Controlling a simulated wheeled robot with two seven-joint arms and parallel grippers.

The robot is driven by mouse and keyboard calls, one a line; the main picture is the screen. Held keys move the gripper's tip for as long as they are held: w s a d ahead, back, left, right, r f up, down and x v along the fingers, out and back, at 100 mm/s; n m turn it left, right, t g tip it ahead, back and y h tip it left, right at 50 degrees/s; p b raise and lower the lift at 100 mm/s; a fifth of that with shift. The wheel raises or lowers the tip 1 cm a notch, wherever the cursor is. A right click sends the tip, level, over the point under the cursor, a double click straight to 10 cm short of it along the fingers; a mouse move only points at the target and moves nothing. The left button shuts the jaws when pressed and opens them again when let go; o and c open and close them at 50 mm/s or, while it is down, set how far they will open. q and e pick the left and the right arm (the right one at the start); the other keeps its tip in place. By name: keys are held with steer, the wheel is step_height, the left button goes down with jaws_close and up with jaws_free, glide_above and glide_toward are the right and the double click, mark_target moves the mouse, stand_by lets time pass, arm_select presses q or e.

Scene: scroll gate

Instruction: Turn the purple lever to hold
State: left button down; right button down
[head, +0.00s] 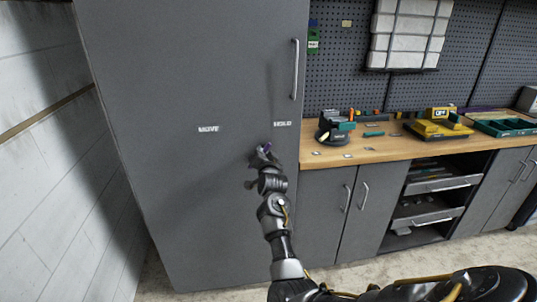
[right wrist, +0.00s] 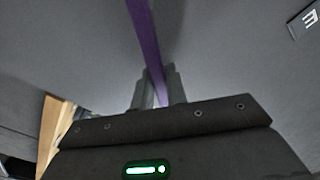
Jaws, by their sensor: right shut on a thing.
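The purple lever (right wrist: 148,40) runs from the top of the right wrist view down between the two fingers of my right gripper (right wrist: 157,90), which is shut on it. In the head view only a small purple bit of the lever (head: 266,148) shows at my right gripper (head: 261,154), in front of the tall grey cabinet door (head: 190,70). The gripper is just below and left of the HOLD label (head: 282,124). The MOVE label (head: 208,129) is further left. The lever's pivot is hidden. My left gripper is not in view.
A vertical door handle (head: 295,70) is above right of the gripper. To the right is a wooden workbench (head: 385,151) with a yellow device (head: 438,129) and tools. Grey cupboards and open drawers (head: 440,183) are below it. A white wall (head: 45,130) is at left.

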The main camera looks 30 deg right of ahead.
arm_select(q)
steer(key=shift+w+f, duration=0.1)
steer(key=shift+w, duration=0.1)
arm_select(e)
steer(key=shift+d, duration=0.1)
steer(key=c, duration=1.4)
jaws_free()
steer(key=shift+f, duration=0.1)
